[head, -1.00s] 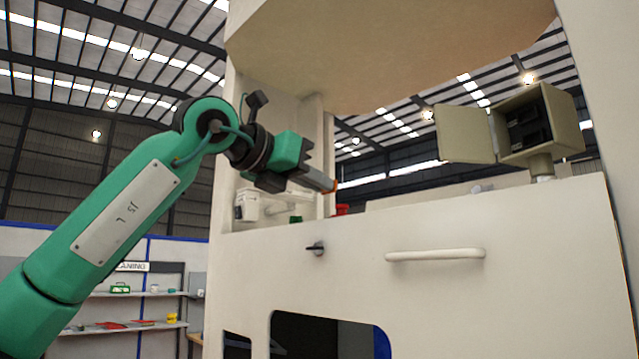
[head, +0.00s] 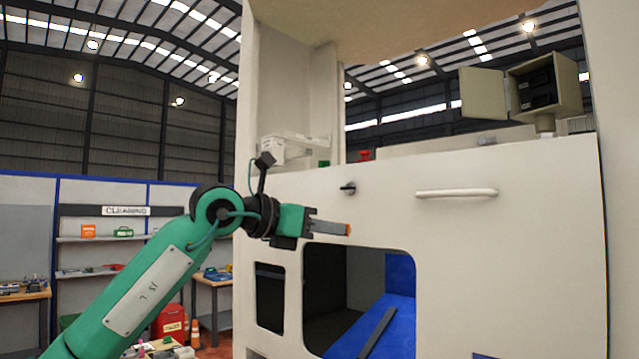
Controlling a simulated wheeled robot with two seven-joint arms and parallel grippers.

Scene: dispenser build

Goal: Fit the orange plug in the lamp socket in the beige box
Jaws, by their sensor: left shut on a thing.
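My left gripper (head: 330,227) is shut on the orange plug (head: 347,230), whose orange end shows at the fingertips. It holds the plug in front of the beige machine's front panel, above the large opening. The beige box (head: 566,92) stands on a short post at the upper right, well apart from the gripper. Its door (head: 483,93) is open to the left. Dark sockets (head: 537,86) show inside; I cannot tell which is the lamp socket. My right gripper is not in view.
The beige machine panel (head: 520,230) carries a white handle (head: 456,193) and a black knob (head: 348,187). A red item (head: 365,155) and a white container (head: 273,150) stand on the ledge behind. An overhang closes the top. The air between gripper and box is free.

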